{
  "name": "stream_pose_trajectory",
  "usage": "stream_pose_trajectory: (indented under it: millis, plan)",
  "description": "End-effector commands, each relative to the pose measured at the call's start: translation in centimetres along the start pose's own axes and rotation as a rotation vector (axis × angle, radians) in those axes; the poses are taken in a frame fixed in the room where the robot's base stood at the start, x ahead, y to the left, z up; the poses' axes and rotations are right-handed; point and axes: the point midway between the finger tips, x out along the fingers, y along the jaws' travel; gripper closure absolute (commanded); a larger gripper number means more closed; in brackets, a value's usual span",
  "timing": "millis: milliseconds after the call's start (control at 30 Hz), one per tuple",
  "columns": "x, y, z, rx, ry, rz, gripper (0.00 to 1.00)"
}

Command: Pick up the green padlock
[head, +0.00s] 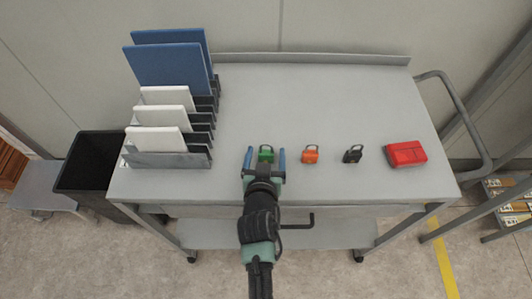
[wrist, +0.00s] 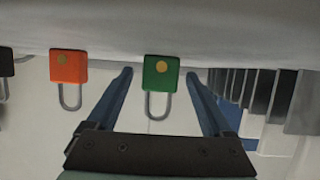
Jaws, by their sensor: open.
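The green padlock (head: 266,154) lies on the grey cart top near its front edge, leftmost in a row of padlocks. In the wrist view the green padlock (wrist: 161,74) shows its green body with a yellow dot and a grey shackle pointing towards my gripper. My gripper (head: 264,158) is open, with its blue fingers on either side of the padlock in the head view. In the wrist view the fingers of my gripper (wrist: 160,75) also stand left and right of the padlock, with clear gaps. Whether they are level with it is hard to tell.
An orange padlock (head: 310,154), a black padlock (head: 353,154) and a red box (head: 406,153) lie to the right. A rack (head: 165,160) with white and blue panels stands to the left. The cart top (head: 310,105) behind the row is clear.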

Motion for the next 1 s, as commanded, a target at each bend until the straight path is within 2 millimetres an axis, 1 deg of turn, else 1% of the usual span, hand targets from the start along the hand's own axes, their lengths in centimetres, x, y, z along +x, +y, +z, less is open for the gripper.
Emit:
stream_pose_trajectory:
  millis: [200,367,400,467,600,667,700,933,1000]
  plan:
    - [0.05,0.01,0.02,0.0,0.0,0.0,0.15]
    - [0.03,0.02,0.02,0.0,0.0,0.0,0.44]
    - [0.03,0.02,0.02,0.0,0.0,0.0,0.51]
    - [0.03,0.02,0.02,0.0,0.0,0.0,0.62]
    - [0.02,0.02,0.02,0.0,0.0,0.0,0.87]
    - [0.02,0.02,0.03,0.0,0.0,0.0,0.98]
    - [0.02,0.02,0.02,0.0,0.0,0.0,1.0]
    - [0.01,0.02,-0.08,0.0,0.001,0.0,1.0]
    - [-0.09,0.02,-0.37,0.001,0.003,0.0,1.0]
